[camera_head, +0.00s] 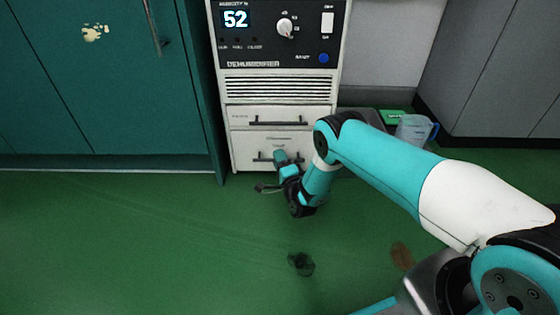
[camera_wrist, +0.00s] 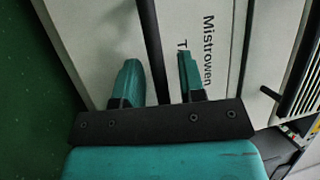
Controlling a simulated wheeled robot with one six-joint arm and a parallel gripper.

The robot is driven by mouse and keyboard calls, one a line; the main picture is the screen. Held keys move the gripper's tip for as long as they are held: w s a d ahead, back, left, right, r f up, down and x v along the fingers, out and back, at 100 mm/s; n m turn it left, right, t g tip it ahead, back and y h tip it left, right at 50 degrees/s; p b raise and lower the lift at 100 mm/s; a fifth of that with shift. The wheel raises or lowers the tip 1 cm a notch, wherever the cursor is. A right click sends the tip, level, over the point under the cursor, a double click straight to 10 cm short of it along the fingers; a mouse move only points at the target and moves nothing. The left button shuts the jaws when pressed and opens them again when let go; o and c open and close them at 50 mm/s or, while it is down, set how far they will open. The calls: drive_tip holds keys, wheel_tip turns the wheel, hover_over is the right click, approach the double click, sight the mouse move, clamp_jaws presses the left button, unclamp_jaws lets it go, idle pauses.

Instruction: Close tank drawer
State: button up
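The dehumidifier (camera_head: 270,90) is a white cabinet with two drawers at its bottom. The lower drawer (camera_head: 240,150) has a dark bar handle (camera_head: 262,158) and is partly hidden by my arm. I cannot tell how far it stands out. My gripper (camera_head: 279,156) is at this handle. In the wrist view my gripper (camera_wrist: 160,80) has its two teal fingers apart, with the black handle bar (camera_wrist: 150,45) running between them and a gap on each side. Lettering reading "Mistrowen" shows on the white front (camera_wrist: 220,30) beyond.
The upper drawer (camera_head: 240,117) with its own handle looks shut. A teal cabinet (camera_head: 120,90) stands on the left. A clear jug (camera_head: 414,130) and a green item (camera_head: 393,117) are to the right. Dark (camera_head: 301,263) and brown (camera_head: 402,256) stains mark the otherwise clear green floor.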

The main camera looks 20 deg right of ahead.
drive_tip(key=shift+s+p, duration=0.5)
drive_tip(key=p+v, duration=0.8)
drive_tip(key=v, duration=0.7)
drive_tip(key=shift+s+p, duration=0.3)
drive_tip(key=shift+p, duration=0.1)
drive_tip(key=shift+s+d+f, duration=0.1)
drive_tip(key=shift+s+f, duration=0.15)
drive_tip(key=shift+s, duration=0.15)
